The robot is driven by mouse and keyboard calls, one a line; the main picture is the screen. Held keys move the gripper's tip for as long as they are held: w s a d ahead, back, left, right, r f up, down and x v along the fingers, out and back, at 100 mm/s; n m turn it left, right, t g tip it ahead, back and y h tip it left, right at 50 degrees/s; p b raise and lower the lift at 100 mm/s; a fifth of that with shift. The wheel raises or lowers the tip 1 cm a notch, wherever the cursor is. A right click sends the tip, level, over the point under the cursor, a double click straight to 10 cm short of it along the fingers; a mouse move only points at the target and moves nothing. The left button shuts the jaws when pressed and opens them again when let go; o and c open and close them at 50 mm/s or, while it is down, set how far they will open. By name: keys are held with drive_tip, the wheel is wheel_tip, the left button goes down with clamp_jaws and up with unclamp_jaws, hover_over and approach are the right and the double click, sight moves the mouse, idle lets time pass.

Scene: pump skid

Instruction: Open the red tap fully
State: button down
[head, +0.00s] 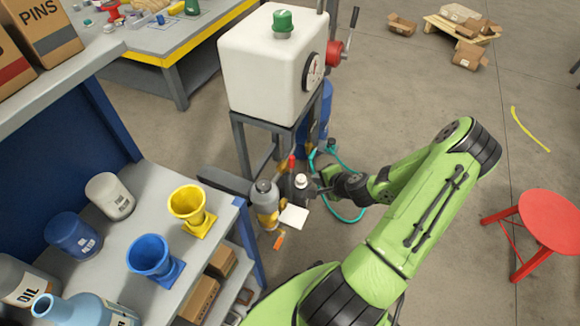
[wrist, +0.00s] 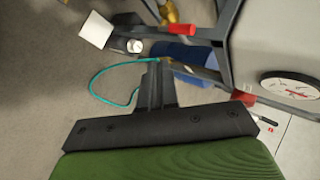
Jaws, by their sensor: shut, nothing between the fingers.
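The white tank (head: 265,62) stands on a grey metal stand. A small red handle (head: 292,163), which looks like the red tap, shows below the tank, among the stand's legs. It also shows as a red bar in the wrist view (wrist: 181,29), near the top. How far the tap is turned I cannot tell. My gripper (head: 319,186) is low in front of the stand, to the right of and below the red handle. In the wrist view my gripper (wrist: 155,66) is shut and empty, apart from the red bar.
A red crank unit (head: 335,53) and a gauge (head: 313,71) are on the tank's side. A teal hose (head: 345,216) loops on the floor. A bottle (head: 265,200) stands left of my gripper. A red stool (head: 545,220) is at the right, with bare floor between.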

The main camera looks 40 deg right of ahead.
drive_tip(key=w+r+b+x, duration=0.1)
drive_tip(key=b+x, duration=0.3)
drive_tip(key=x, duration=0.9)
drive_tip(key=shift+w+r, duration=0.35)
drive_tip(key=shift+r, duration=0.2)
